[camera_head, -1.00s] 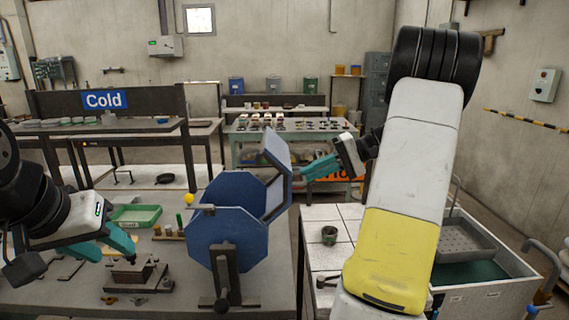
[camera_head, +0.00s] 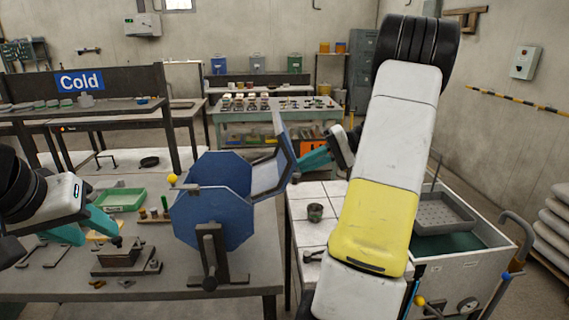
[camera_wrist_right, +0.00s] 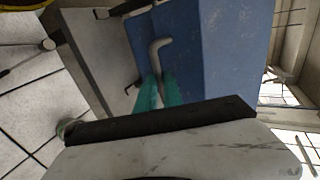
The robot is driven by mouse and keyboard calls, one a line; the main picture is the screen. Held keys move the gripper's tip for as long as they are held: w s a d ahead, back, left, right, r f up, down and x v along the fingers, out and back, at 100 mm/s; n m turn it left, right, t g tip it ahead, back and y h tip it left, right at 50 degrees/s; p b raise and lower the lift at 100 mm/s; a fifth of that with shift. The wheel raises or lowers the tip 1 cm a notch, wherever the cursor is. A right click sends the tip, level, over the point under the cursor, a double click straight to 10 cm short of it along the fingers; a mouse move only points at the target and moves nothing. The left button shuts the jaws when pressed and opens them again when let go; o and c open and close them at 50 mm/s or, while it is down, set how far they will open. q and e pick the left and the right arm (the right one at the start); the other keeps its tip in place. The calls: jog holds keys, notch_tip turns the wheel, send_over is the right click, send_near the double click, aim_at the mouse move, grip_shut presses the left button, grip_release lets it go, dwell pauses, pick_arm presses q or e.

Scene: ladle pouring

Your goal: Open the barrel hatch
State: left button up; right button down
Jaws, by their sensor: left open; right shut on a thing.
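The blue eight-sided barrel (camera_head: 205,217) stands on a dark stand at the front of the left table in the head view. Its hatch (camera_head: 281,140) is swung up from the barrel's upper right, with a pale opening beside it. My right gripper (camera_head: 304,164) is at the hatch's outer side. In the right wrist view its teal fingers (camera_wrist_right: 157,92) are shut at the bent grey handle (camera_wrist_right: 155,52) on a blue surface; the fingertip contact is partly hidden. My left gripper (camera_head: 99,237) is open and empty above a small metal block, left of the barrel.
A metal mould block (camera_head: 117,254) and a green tray (camera_head: 120,199) lie on the left table. A small dark cup (camera_head: 314,212) stands on the white tiled bench to the right. A grey basket (camera_head: 443,214) sits in the bench's tub.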

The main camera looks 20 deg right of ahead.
jog(key=shift+a+f, duration=0.1)
jog(key=c, duration=1.5)
grip_release()
jog(key=v, duration=0.7)
jog(key=shift+d, duration=0.35)
